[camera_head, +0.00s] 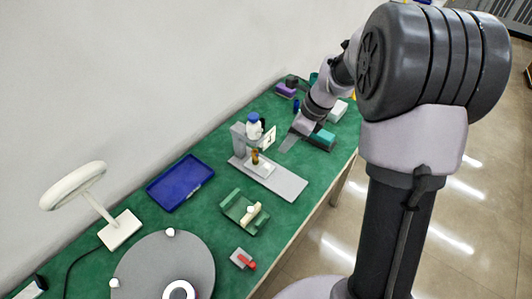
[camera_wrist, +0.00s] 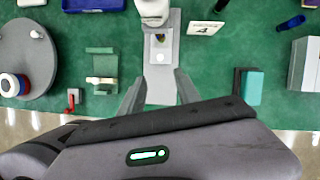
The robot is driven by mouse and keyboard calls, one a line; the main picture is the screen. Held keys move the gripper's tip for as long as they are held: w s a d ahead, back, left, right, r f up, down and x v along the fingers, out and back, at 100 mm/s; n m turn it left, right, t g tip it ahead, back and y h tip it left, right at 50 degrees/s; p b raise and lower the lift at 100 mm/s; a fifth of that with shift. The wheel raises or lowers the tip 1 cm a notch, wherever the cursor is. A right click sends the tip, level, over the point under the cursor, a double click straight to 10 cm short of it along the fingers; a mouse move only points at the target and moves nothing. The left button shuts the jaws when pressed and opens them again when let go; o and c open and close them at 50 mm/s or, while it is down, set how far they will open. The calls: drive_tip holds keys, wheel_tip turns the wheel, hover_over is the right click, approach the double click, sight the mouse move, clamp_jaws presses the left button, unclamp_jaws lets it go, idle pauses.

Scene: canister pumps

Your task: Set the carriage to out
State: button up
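The pump station has a long grey base plate (camera_head: 287,184) with a grey upright block (camera_head: 238,140) at its far end. A pale carriage plate (camera_head: 264,170) sits on the base near the upright; it also shows in the wrist view (camera_wrist: 159,72). A small amber vial (camera_head: 255,156) stands on it. A white canister with a blue cap (camera_head: 254,127) is above the vial. In the wrist view the white body (camera_wrist: 153,8) is at the top edge. My gripper (camera_wrist: 159,92) is open and empty, its fingers either side of the base plate. Contact cannot be told.
A white card marked A (camera_wrist: 205,28) is right of the station. A green cradle (camera_head: 240,212) and blue tray (camera_head: 180,183) are left. A round grey turntable (camera_head: 165,265), red-handled switch (camera_head: 243,259) and teal box (camera_head: 323,138) stand around. Bare green mat lies between them.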

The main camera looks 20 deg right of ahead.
sight(268, 166)
drive_tip(key=b+x, duration=0.5)
drive_tip(key=x, duration=0.9)
clamp_jaws()
idle(0.7)
